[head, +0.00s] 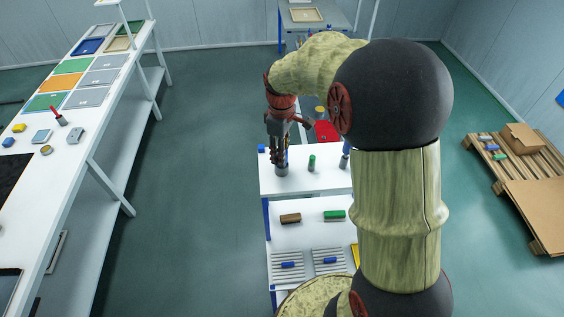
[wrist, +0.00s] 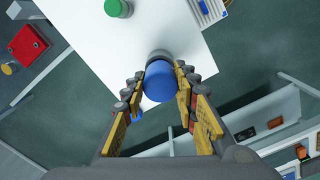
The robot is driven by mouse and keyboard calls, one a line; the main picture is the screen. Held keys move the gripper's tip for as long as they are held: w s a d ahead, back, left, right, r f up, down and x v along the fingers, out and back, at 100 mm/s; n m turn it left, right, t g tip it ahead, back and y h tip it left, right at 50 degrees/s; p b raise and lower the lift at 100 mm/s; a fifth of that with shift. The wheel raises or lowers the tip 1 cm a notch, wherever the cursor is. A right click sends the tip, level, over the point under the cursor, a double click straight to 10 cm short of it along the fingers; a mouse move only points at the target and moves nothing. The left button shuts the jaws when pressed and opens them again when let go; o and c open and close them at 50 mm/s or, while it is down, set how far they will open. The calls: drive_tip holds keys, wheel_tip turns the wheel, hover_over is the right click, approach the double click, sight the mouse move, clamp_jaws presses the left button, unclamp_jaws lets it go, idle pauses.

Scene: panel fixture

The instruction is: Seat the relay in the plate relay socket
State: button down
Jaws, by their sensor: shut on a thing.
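My gripper (head: 282,158) is over the near-left end of the white shelf's upper board (head: 300,184). In the wrist view my gripper (wrist: 160,92) has its fingers closed on both sides of a blue round-topped piece (wrist: 159,82). A grey ring or cup (wrist: 158,55) shows just beyond it; in the head view a grey cup (head: 281,171) stands under the fingertips. I cannot tell whether the piece sits in the cup or above it. Nothing in view is clearly recognisable as the relay or the plate relay socket.
A green-topped cylinder (head: 311,163) stands just right of my gripper. The lower board holds a brown block (head: 290,218), a green block (head: 334,215) and slotted grey trays (head: 288,273). A red box (head: 326,131) lies behind. Floor left of the shelf is clear.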

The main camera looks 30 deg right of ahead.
drive_tip(key=shift+r+p, duration=1)
drive_tip(key=shift+r, duration=0.7)
idle(0.5)
drive_tip(key=shift+r+p, duration=1.6)
drive_tip(key=shift+r, duration=0.95)
drive_tip(key=c, duration=2)
unclamp_jaws()
drive_tip(key=c, duration=0.6)
clamp_jaws()
drive_tip(key=shift+f, duration=0.1)
